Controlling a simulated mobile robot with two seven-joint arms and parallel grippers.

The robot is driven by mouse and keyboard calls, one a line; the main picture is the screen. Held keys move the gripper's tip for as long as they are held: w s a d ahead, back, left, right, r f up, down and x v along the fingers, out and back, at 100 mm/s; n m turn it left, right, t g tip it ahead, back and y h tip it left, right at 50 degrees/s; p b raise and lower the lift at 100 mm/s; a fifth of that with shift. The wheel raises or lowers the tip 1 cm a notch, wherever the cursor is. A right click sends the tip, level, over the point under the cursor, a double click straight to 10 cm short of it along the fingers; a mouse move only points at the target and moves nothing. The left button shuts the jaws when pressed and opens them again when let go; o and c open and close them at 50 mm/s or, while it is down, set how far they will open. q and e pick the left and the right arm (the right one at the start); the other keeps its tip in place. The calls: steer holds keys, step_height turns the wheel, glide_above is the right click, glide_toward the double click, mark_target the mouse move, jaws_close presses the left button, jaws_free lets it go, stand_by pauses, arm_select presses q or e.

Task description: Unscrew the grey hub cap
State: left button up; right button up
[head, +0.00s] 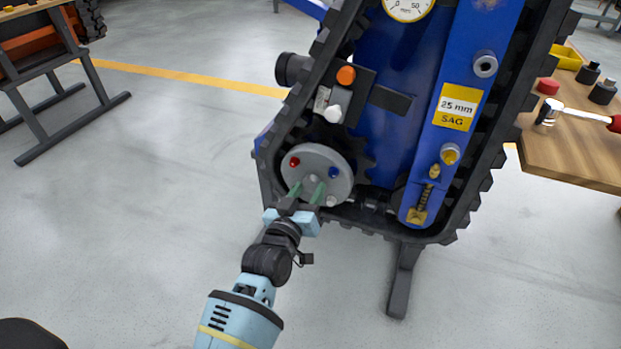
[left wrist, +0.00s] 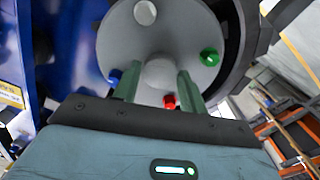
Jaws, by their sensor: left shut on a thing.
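The grey hub cap (left wrist: 160,72) is a small round grey knob in the middle of a grey disc (left wrist: 175,28) low on the tracked carrier. In the head view the disc (head: 318,160) faces me. My left gripper (head: 308,185) reaches up to it from below. In the left wrist view its two green fingers (left wrist: 158,80) stand on either side of the cap, shut on it. In the head view the fingers partly cover the cap. My right gripper is not in view.
Around the cap, the disc carries a red plug (left wrist: 169,102), a blue plug (left wrist: 115,77), a green plug (left wrist: 210,57) and a white plug (left wrist: 145,12). A black track (head: 285,140) surrounds the blue frame (head: 400,140). A wooden bench (head: 575,150) holds a tool at right.

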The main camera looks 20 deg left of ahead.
arm_select(q)
steer(key=shift+n, duration=0.3)
steer(key=shift+r+n+p, duration=0.1)
steer(key=shift+n+p, duration=0.2)
steer(key=shift+n, duration=0.2)
steer(key=n+p, duration=0.1)
steer(key=n, duration=0.6)
steer(key=shift+n, duration=0.6)
